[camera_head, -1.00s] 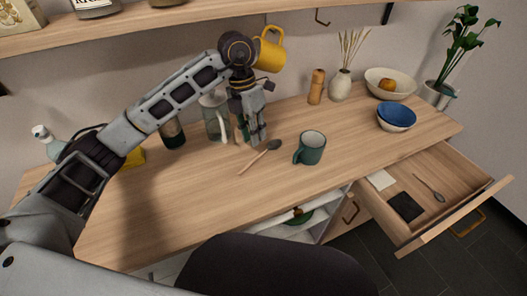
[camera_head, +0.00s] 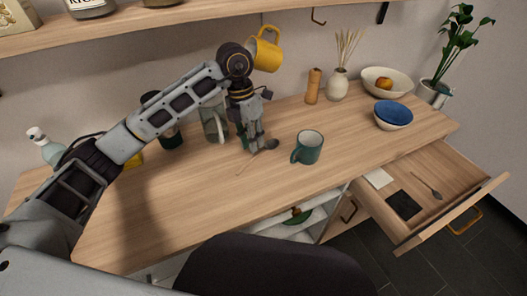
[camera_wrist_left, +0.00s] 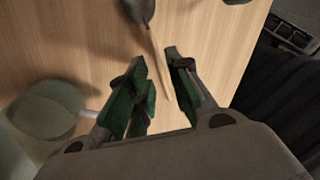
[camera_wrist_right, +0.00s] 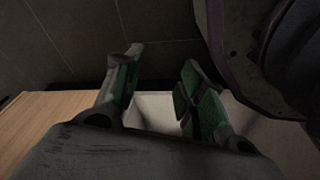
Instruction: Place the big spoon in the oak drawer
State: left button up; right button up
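The big spoon (camera_head: 271,144) lies on the wooden counter, its dark bowl toward the green mug and its pale wooden handle toward the front left. My left gripper (camera_head: 253,148) points down over the handle. In the left wrist view the gripper (camera_wrist_left: 160,88) is open, with the spoon's handle (camera_wrist_left: 160,62) running between its fingers; contact cannot be told. The oak drawer (camera_head: 440,170) is pulled open at the right and holds a small spoon (camera_head: 427,186), a black square (camera_head: 403,205) and a white card (camera_head: 379,178). My right gripper (camera_wrist_right: 155,95) is open and empty in the right wrist view.
A green mug (camera_head: 308,147) stands right of the spoon. A glass pitcher (camera_head: 214,122) stands behind my left gripper. A yellow mug (camera_head: 265,50) hangs above. Blue bowl (camera_head: 393,114), pepper mill (camera_head: 313,86) and vase (camera_head: 338,85) stand at the back right. The counter's front is clear.

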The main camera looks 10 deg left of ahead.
aim_at(254, 157)
pick_arm(q)
jog(key=shift+s+f, duration=0.15)
jog(key=shift+f, duration=0.45)
jog(key=shift+s+f, duration=0.15)
jog(key=shift+f, duration=0.7)
jog(key=shift+s+d+f, duration=0.1)
jog(key=shift+d+f, duration=0.05)
jog(key=shift+f, duration=0.95)
pick_arm(e)
jog(key=shift+w+a+r, duration=0.3)
jog(key=shift+w+r, duration=0.2)
jog(key=shift+r, duration=0.3)
pick_arm(q)
grip_shut()
pick_arm(e)
jog(key=shift+s+f, duration=0.15)
